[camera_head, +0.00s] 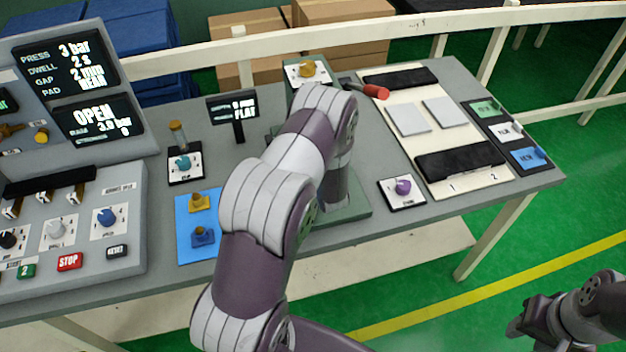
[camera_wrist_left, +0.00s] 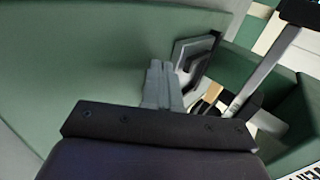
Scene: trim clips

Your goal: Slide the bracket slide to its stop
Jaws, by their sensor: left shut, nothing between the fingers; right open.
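My left arm crosses the middle of the head view and hides its own gripper and much of the green fixture (camera_head: 356,207) there. In the left wrist view my left gripper (camera_wrist_left: 158,72) is shut and empty, its fingertips close to a green wall (camera_wrist_left: 75,70) of the fixture. A pale angular bracket-like piece (camera_wrist_left: 190,52) is just right of the fingertips; I cannot tell whether they touch, or whether it is the bracket slide. A grey bar (camera_wrist_left: 262,75) with a black end stands further right. My right gripper (camera_head: 522,328) is open and empty, off the table at lower right.
A control console (camera_head: 130,200) fills the table's left. A small display (camera_head: 232,107), a blue mat (camera_head: 185,245) and a purple knob (camera_head: 403,187) surround my left arm. A red handle (camera_head: 376,91) is behind it. A cream board (camera_head: 480,180) with grey plates is at right.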

